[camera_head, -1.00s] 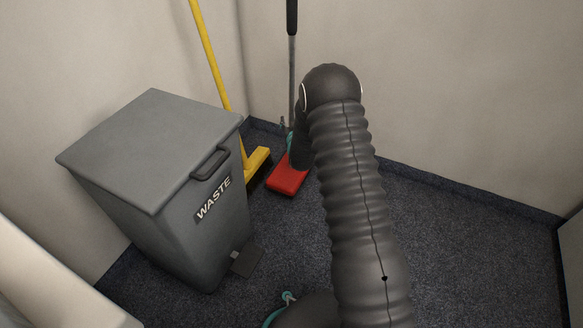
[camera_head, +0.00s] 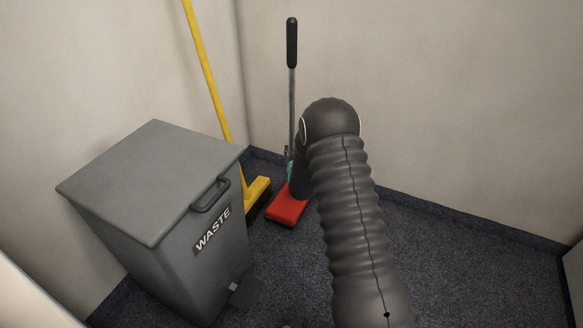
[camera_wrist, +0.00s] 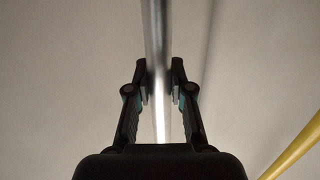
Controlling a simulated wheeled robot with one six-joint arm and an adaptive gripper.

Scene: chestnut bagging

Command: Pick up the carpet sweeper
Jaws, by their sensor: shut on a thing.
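The carpet sweeper has a red head (camera_head: 287,207) on the floor, a thin grey metal shaft (camera_head: 292,100) and a black handle grip (camera_head: 292,42). It stands upright near the corner. In the wrist view the shaft (camera_wrist: 154,40) runs vertically between the two fingers of my gripper (camera_wrist: 159,82), which are shut on it. In the head view my gripper is mostly hidden behind my arm, with a bit of it showing beside the shaft. The lower part of the shaft is partly covered there.
A grey waste bin (camera_head: 150,180) with a pedal stands to the left. A yellow broom (camera_head: 208,75) leans in the corner between bin and sweeper; its handle also shows in the wrist view (camera_wrist: 295,150). Walls close in behind. Dark carpet (camera_head: 470,270) is free at right.

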